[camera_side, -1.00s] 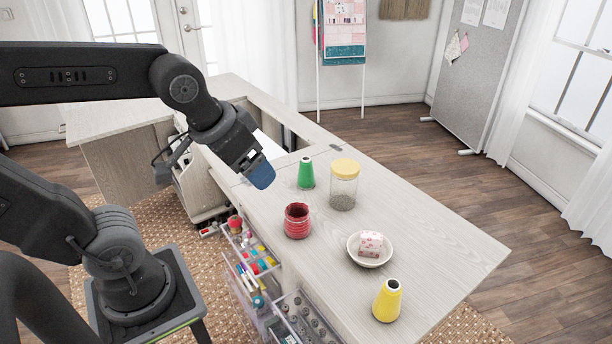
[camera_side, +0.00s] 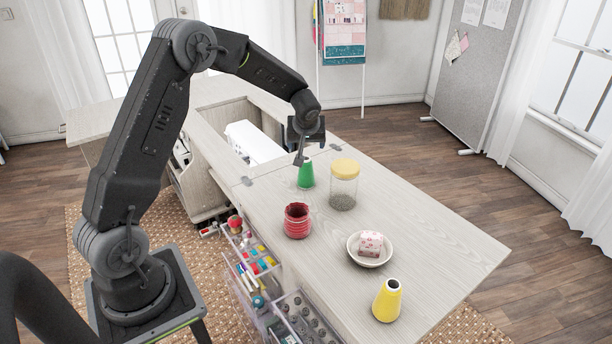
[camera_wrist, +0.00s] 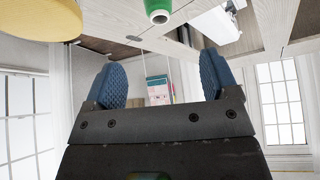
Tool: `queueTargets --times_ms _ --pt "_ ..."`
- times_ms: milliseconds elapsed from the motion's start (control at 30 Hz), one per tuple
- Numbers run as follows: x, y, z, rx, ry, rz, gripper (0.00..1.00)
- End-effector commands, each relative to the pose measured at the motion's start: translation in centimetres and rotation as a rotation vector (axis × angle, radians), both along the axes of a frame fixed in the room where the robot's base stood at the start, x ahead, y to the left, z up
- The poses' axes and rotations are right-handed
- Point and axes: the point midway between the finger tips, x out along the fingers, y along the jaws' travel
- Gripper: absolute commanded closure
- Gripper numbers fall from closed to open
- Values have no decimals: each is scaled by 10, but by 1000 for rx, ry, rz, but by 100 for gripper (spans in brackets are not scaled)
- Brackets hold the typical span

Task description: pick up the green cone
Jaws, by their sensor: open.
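The green cone (camera_side: 306,175) stands upright on the cabinet top in the side view, left of the glass jar. My gripper (camera_side: 303,150) is just above and behind the cone's top, and one finger overlaps the tip in the picture. In the wrist view the cone's white-rimmed top (camera_wrist: 159,14) shows at the upper edge, beyond the blue finger pads. My gripper (camera_wrist: 160,82) is open, with nothing between its two pads. Whether a finger touches the cone cannot be told.
The glass jar (camera_side: 343,188) with a yellow lid stands close to the right of the cone. A red ribbed pot (camera_side: 297,221) is in front. A bowl (camera_side: 355,258) with a wrapped block and a yellow cone (camera_side: 387,300) stand farther right. An open cabinet well lies behind.

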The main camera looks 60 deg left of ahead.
Motion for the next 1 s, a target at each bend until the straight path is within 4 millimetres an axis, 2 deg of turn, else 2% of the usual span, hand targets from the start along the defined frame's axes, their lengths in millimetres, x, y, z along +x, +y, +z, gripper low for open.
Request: queueTargets --times_ms 167,500,733,1000 --pt "7 12 -19 0 -2 14 20" --pt "25 38 -70 -1 -2 13 20" --pt "30 45 -83 -1 -3 11 20" --pt "42 62 -115 -2 -2 14 20"
